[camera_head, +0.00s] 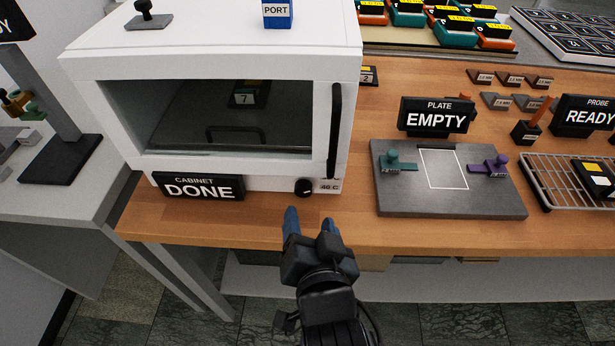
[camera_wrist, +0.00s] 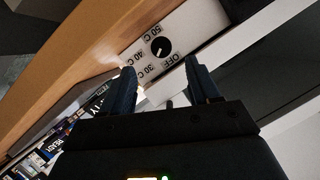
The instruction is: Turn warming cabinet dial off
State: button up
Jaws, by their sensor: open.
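The warming cabinet (camera_head: 215,60) is a white box with a glass front door, which is shut. Its small black dial (camera_head: 304,187) sits on the strip below the door, near the right. In the wrist view, the dial (camera_wrist: 161,46) has labels 30 C, 40 C, 50 C and OFF (camera_wrist: 172,61) around it. A short light mark on the dial seems to point towards the 40 C side, but it is small. My gripper (camera_head: 309,218) is open and empty, just in front of and below the dial, apart from it. In the wrist view, the dial lies beyond the gap between my fingertips (camera_wrist: 160,68).
A black sign reading CABINET DONE (camera_head: 198,187) stands left of the dial. The vertical door handle (camera_head: 335,130) is above right. A grey plate (camera_head: 450,195) with green and purple clamps lies to the right. The wooden bench top (camera_head: 255,228) is clear before the dial.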

aim_at(304, 192)
jog(key=shift+w+r, duration=0.1)
jog(key=shift+w, duration=0.65)
jog(key=p+x, duration=0.1)
jog(key=x, duration=0.4)
jog(key=shift+w, duration=0.3)
jog(key=shift+x, duration=0.8)
jog(key=shift+a, duration=0.1)
jog(key=c, duration=1)
